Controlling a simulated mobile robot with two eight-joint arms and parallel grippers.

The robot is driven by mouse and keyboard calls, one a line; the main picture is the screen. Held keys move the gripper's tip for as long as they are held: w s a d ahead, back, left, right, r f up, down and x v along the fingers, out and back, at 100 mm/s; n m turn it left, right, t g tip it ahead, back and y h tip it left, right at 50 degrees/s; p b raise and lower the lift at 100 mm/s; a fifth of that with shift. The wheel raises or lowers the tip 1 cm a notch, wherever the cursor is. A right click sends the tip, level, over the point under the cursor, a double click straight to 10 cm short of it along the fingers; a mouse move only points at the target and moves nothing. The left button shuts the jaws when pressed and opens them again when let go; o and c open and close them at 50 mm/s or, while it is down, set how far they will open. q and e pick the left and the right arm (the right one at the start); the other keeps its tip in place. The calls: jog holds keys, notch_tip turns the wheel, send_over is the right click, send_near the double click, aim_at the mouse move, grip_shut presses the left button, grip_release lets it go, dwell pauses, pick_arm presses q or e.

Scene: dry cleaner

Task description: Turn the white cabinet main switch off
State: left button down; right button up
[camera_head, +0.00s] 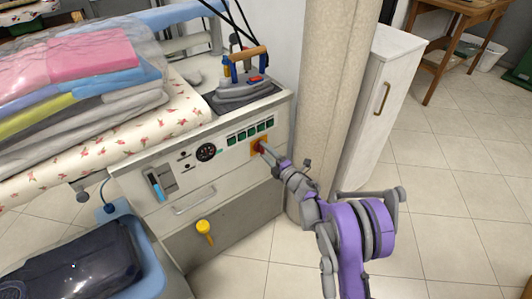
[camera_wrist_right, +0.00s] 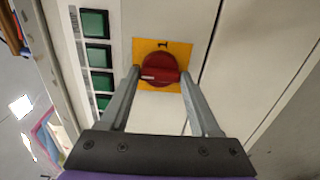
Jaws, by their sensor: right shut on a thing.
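The white cabinet (camera_head: 150,200) carries a red rotary main switch (camera_wrist_right: 160,69) on a yellow plate (camera_wrist_right: 182,47). In the right wrist view the switch's grip bar lies across the picture, with a white mark at its left end and a "1" on the plate above it. My right gripper (camera_wrist_right: 160,78) is shut on the switch knob, one finger on each side. In the head view the right gripper (camera_head: 262,147) reaches the yellow plate (camera_head: 254,143) at the panel's right end and hides most of the knob. My left gripper is not in view.
Green buttons (camera_head: 250,132) and a gauge (camera_head: 206,152) sit left of the switch. An iron (camera_head: 245,88) stands on top. Folded clothes (camera_head: 90,60) lie on the board. A pillar (camera_head: 330,90) and a narrow white cupboard (camera_head: 375,110) stand close on the right.

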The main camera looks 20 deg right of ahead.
jog(key=o, duration=1.4)
jog(key=p+v, duration=0.1)
jog(key=v, duration=0.9)
jog(key=shift+s+d, duration=0.15)
jog(key=shift+s, duration=0.25)
